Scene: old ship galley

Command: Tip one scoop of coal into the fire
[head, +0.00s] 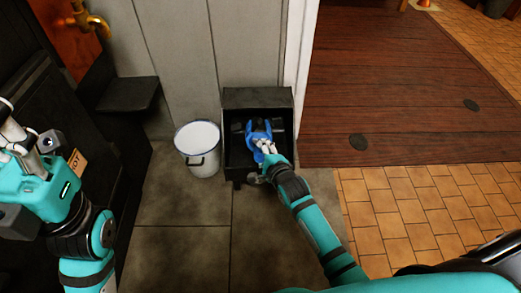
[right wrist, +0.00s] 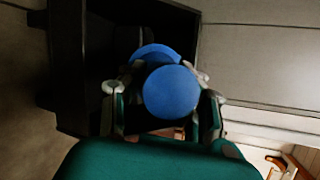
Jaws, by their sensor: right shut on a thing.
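The blue scoop (head: 257,131) is inside the black coal box (head: 258,97) by the wall. My right gripper (head: 267,147) reaches into the box from the front and is shut on the scoop. In the right wrist view the round blue end of the scoop (right wrist: 171,91) sits between the fingers. Dark lumps show beside the scoop in the box; I cannot tell whether the scoop holds any coal. My left gripper (head: 22,138) is at the left edge, far from the box, and its jaw state is unclear. No fire is visible.
A white bucket with a dark rim (head: 198,137) stands just left of the coal box. A black stove-like body with an orange "HOT" label (head: 77,163) is at the left, below a brass tap (head: 90,22). Grey floor in front is clear; wooden planks (head: 400,90) lie right.

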